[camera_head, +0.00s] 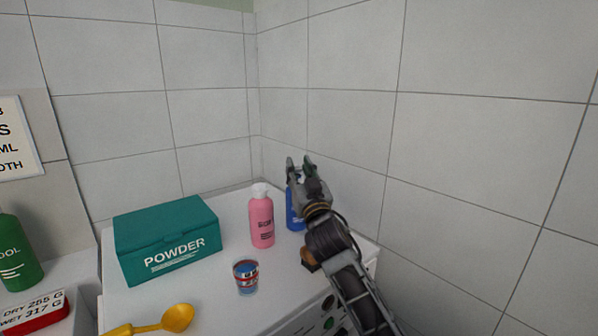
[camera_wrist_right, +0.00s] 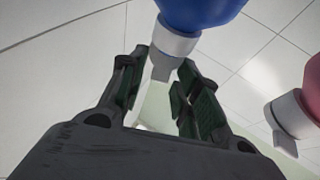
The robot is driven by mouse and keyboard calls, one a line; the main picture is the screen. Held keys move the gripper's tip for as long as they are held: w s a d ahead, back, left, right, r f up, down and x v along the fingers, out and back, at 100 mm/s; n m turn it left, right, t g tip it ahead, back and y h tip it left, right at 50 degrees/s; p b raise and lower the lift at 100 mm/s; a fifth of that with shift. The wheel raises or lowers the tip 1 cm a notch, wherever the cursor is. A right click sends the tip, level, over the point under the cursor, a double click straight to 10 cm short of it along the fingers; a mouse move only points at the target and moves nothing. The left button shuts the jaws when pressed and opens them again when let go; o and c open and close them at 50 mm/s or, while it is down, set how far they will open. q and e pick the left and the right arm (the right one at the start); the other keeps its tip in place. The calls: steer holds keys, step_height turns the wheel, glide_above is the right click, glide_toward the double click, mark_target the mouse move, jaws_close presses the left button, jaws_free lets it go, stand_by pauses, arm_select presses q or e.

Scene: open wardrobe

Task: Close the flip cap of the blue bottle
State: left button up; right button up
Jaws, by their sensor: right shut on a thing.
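The blue bottle (camera_head: 292,212) stands near the back corner of the white top, mostly hidden behind my right gripper (camera_head: 299,166) and arm in the head view. In the right wrist view the blue bottle (camera_wrist_right: 200,8) comes in from the top, with its white cap (camera_wrist_right: 176,42) pointing down between the fingers of my right gripper (camera_wrist_right: 165,64). A pale flap (camera_wrist_right: 160,70) extends from the cap between the pads. The right gripper is shut on this cap part; the exact contact is partly hidden. My left gripper is not in view.
A pink bottle (camera_head: 261,220) with a white cap stands just left of the blue one. A teal powder box (camera_head: 165,235), a small cup (camera_head: 246,278) and a yellow scoop (camera_head: 178,318) share the white top (camera_head: 215,300). Tiled walls stand close behind and right.

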steer(key=o, duration=0.7)
steer(key=shift+s+f, duration=0.15)
steer(key=shift+v, duration=1.1)
steer(key=shift+s+d+f, duration=0.1)
steer(key=shift+s+d, duration=0.35)
steer(key=shift+s, duration=1.6)
steer(key=shift+s+d+r, duration=0.1)
steer(key=shift+s+d, duration=0.3)
steer(key=shift+s, duration=1.6)
steer(key=shift+s+d+f, duration=0.1)
steer(key=shift+s+d, duration=0.35)
steer(key=shift+s, duration=1.6)
